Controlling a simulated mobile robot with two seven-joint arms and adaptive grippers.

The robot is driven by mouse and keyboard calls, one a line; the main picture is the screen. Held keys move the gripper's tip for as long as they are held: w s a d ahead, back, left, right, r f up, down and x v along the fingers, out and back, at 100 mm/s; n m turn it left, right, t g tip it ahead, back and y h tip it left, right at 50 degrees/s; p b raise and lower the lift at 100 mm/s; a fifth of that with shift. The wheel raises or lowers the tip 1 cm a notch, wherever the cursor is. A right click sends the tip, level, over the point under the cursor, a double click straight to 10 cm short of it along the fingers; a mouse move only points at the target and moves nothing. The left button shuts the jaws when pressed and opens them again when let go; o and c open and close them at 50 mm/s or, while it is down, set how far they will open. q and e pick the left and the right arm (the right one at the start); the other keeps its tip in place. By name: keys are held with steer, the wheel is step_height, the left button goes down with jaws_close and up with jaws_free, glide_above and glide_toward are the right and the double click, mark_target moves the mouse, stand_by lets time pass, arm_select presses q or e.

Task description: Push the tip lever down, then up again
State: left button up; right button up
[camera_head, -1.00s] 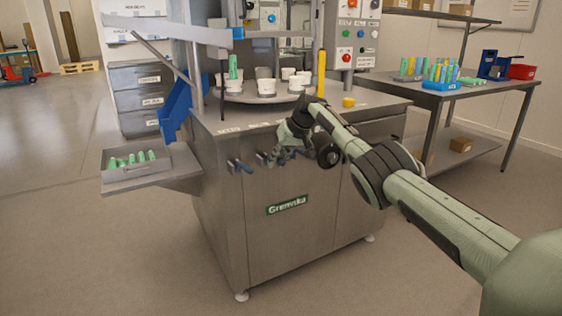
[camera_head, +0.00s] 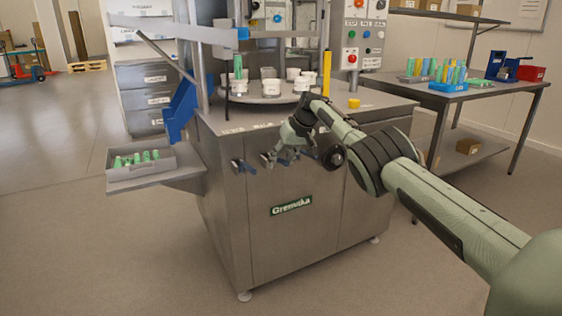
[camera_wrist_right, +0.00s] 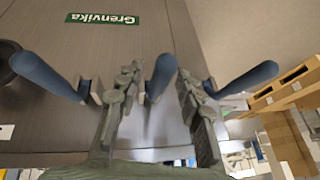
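Three levers with blue handles stick out of the front of the steel filling machine (camera_head: 325,195). In the right wrist view they are a left lever (camera_wrist_right: 45,75), a middle lever (camera_wrist_right: 160,77) and a right lever (camera_wrist_right: 245,80). My right gripper (camera_wrist_right: 158,85) is open, with one finger on each side of the middle lever; clear gaps show, so it does not clasp the handle. In the head view my right gripper (camera_head: 282,160) is at the lever row and partly covers it. I cannot read which lever is labelled tip. My left gripper is not in view.
A grey tray of green tubes (camera_head: 110,175) is on a side shelf left of the machine. White cups (camera_head: 271,88) stand on the turntable above. A button panel (camera_head: 361,35) is at the upper right. A side table (camera_head: 410,97) stands right. The floor in front is clear.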

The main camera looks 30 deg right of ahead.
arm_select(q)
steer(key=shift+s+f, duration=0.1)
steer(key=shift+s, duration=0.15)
arm_select(e)
steer(key=v, duration=1.2)
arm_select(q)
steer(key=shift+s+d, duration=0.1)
arm_select(e)
steer(key=shift+s+f, duration=0.1)
steer(key=shift+s, duration=0.05)
